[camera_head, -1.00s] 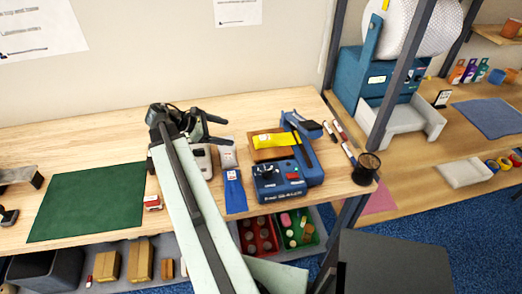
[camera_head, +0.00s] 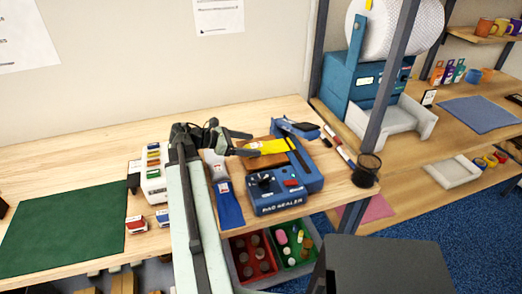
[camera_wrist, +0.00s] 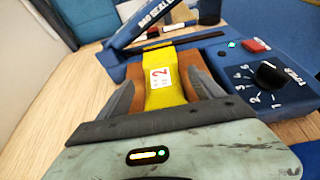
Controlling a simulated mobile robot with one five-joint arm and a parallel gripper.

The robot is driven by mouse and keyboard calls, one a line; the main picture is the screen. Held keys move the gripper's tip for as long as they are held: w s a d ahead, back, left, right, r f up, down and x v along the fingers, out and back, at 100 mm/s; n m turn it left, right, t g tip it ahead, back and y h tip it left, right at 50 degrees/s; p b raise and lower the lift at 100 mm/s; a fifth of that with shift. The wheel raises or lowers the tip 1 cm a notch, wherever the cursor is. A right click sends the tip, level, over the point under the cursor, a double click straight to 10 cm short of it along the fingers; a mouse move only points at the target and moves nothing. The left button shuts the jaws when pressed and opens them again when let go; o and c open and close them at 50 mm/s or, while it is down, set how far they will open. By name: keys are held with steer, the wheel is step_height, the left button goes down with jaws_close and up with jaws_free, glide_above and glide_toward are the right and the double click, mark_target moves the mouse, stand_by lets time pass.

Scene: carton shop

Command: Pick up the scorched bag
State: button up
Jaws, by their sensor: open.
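A flat yellow bag (camera_head: 268,147) with a white label lies over a brown block at the blue bag sealer (camera_head: 280,188). The yellow bag (camera_wrist: 163,78) is central in the wrist view, its label reading 2. No scorch mark is clear on the visible part. My gripper (camera_head: 240,146) is at the bag's left end in the head view. In the wrist view my gripper's (camera_wrist: 162,92) dark fingers are apart, one on each side of the yellow bag. I cannot tell whether they touch it. The bag's near end is hidden behind my gripper.
A blue bag (camera_head: 229,206) and a grey bag (camera_head: 215,163) lie left of the sealer. The sealer's raised arm (camera_wrist: 150,22) stands close beyond the yellow bag. A green mat (camera_head: 65,228) is at left. Red and green bins (camera_head: 292,246) sit below the table edge.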

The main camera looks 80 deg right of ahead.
mark_target(259, 145)
steer(key=x, duration=0.3)
steer(key=shift+b, duration=0.35)
steer(key=c, duration=1.5)
steer(key=shift+r, duration=0.1)
steer(key=shift+r+p, duration=0.5)
steer(key=shift+p, duration=0.1)
steer(key=shift+w+a+r, duration=0.1)
steer(key=shift+r, duration=0.05)
steer(key=v, duration=0.2)
steer(key=p+v, duration=0.1)
steer(key=v, duration=0.1)
steer(key=shift+w+f, duration=0.15)
steer(key=shift+f, duration=0.25)
step_height(259, 145, up, 13)
steer(key=p, duration=1.3)
